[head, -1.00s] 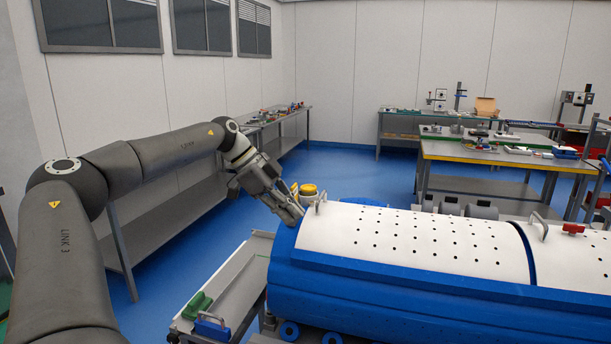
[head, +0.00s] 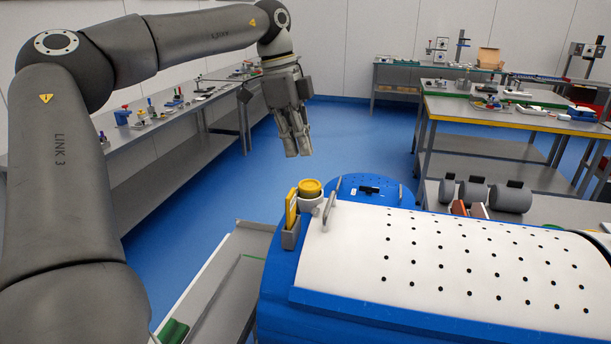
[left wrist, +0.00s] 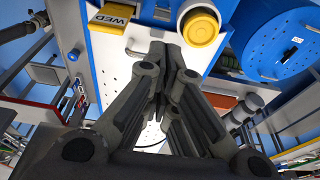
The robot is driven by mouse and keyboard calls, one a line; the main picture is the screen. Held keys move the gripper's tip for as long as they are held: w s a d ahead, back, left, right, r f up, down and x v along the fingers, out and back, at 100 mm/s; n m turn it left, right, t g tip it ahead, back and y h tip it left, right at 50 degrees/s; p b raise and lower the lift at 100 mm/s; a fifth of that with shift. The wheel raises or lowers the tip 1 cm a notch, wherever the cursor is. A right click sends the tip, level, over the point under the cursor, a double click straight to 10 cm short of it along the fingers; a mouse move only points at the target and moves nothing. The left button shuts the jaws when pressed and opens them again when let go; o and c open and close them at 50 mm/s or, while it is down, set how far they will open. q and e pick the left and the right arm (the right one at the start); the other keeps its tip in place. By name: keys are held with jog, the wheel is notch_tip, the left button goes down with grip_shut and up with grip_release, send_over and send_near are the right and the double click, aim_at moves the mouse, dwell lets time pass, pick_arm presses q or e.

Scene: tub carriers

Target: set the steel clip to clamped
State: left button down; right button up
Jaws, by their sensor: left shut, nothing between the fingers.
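A blue tub (head: 275,310) with a perforated white lid (head: 420,270) lies in front of me. My right gripper is out of view.
A grey tray (head: 215,290) runs beside the tub on the left. A round blue lid (head: 375,187) is behind the tub. Grey rollers (head: 473,190) lie on a bench to the right. A long side bench (head: 170,130) stands at the left. Open blue floor lies between.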

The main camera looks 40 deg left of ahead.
pick_arm(q)
jog(key=p+x, duration=0.1)
jog(key=x, duration=0.4)
jog(key=p+x, duration=0.1)
jog(key=x, duration=0.2)
jog(key=shift+s+d+f+p, duration=0.1)
jog(key=shift+d+f+p, duration=0.25)
jog(key=shift+f, duration=0.5)
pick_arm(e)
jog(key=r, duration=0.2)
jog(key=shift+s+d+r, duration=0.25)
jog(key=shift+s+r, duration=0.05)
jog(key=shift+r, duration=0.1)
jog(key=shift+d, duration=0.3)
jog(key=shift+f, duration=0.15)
